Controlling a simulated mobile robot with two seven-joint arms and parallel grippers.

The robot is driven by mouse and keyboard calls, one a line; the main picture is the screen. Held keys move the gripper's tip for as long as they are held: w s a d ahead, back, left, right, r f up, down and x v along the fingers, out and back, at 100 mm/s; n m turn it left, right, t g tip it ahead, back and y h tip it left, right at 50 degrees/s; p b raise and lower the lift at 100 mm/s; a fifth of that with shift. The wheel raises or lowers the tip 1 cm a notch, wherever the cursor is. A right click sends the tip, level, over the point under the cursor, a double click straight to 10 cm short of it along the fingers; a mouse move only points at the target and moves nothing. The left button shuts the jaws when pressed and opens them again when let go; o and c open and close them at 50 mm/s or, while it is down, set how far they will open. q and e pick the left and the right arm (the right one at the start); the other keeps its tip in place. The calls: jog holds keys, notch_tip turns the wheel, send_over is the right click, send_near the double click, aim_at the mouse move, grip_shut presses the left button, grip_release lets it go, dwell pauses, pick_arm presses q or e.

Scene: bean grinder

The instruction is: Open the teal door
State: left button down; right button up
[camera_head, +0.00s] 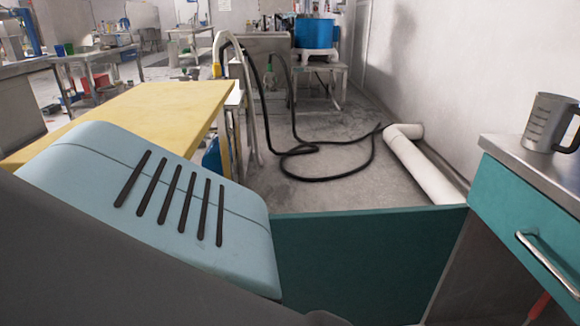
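The teal door (360,262) is a flat panel at the bottom centre. It stands swung out from the left edge of the cabinet at the right, and the dark cabinet space (485,265) beside it is exposed. The door's left end is hidden behind a light blue vented body, which looks like part of my arm. No door handle shows on the visible face. Neither of my grippers can be made out in this view, so any contact with the door is hidden.
The cabinet has a metal worktop (520,155) with a grey metal mug (548,122) on it. Below is a teal drawer (520,215) with a metal handle (547,262). A yellow table (150,108) stands left. A white pipe (420,165) and black hose (325,178) lie on the floor beyond.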

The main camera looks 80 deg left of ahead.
jog(key=shift+w, duration=0.4)
pick_arm(q)
jog(key=c, duration=1.6)
grip_release()
jog(key=shift+s, duration=0.1)
jog(key=shift+o, duration=0.2)
pick_arm(e)
jog(key=shift+s+f, duration=0.1)
jog(key=shift+s, duration=0.25)
